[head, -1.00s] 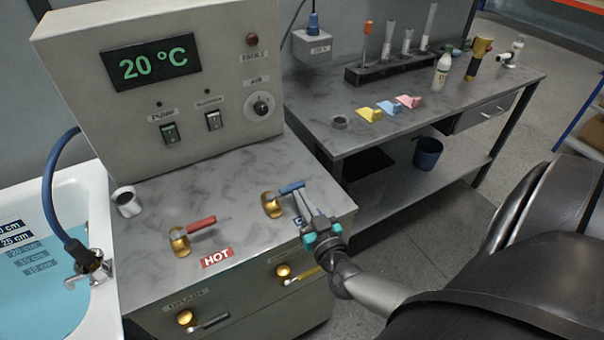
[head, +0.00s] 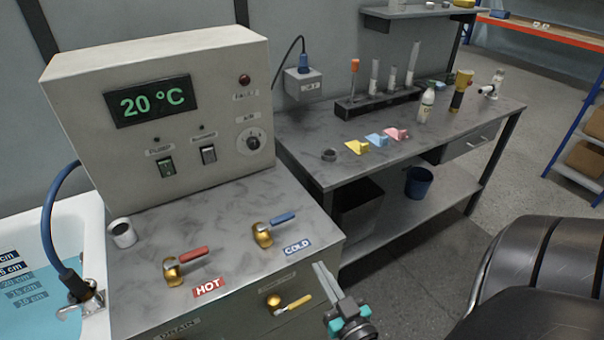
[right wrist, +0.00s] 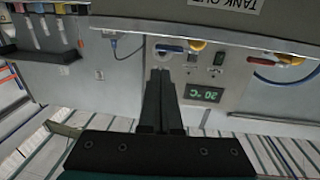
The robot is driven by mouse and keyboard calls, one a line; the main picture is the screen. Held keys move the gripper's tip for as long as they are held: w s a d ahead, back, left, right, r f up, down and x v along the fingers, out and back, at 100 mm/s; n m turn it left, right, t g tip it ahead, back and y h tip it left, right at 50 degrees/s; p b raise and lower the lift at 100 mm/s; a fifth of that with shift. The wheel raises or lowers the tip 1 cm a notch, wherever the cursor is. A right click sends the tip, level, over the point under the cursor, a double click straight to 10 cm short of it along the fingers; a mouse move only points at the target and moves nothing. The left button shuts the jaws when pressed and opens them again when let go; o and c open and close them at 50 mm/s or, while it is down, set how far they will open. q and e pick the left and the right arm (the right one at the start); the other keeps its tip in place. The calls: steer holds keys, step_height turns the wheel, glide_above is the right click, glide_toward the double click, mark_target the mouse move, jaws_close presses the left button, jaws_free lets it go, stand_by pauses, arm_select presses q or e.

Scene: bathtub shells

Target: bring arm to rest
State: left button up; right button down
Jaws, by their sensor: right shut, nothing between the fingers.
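My right gripper (head: 327,283) is at the bottom of the head view, in front of the cabinet's right front edge. Its fingers are shut with nothing between them, and it is apart from the valves. In the right wrist view my shut fingers (right wrist: 161,85) point at the cabinet, which appears upside down. The cold valve with a blue lever (head: 275,221) and the hot valve with a red lever (head: 186,256) are on the cabinet top. A yellow-handled valve (head: 290,303) is on the cabinet front, close to the left of the gripper. My left gripper is not in view.
The control cabinet (head: 160,70) reads 20 °C. A bathtub (head: 95,240) with blue water is at the left. A bench (head: 300,140) at the back right carries bottles, coloured pieces and a tube rack. Open floor (head: 420,240) lies between the bench and my body.

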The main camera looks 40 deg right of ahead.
steer(key=s+a+f+n+g+y+b, duration=0.1)
steer(key=s+a+f+g+y, duration=0.1)
steer(key=f, duration=0.7)
steer(key=s+a+f+n+g+y+b, duration=0.1)
steer(key=s+a+f+n+g+b, duration=0.15)
steer(key=f, duration=0.55)
steer(key=s+a+f+n+g+y+b, duration=0.1)
steer(key=s+a+f+g+y, duration=0.15)
steer(key=f, duration=0.65)
arm_select(q)
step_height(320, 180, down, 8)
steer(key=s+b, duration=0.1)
steer(key=b, duration=0.2)
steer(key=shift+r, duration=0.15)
arm_select(e)
steer(key=s+a+f+g, duration=0.2)
steer(key=s+f+g, duration=0.2)
steer(key=s+f, duration=0.4)
steer(key=s+a+f+n+g, duration=0.1)
steer(key=s+a+f+g, duration=0.1)
steer(key=s+f+g, duration=0.3)
steer(key=s+f, duration=0.3)
steer(key=s, duration=0.3)
steer(key=shift+s, duration=0.35)
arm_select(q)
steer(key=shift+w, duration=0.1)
arm_select(e)
steer(key=shift+h, duration=0.25)
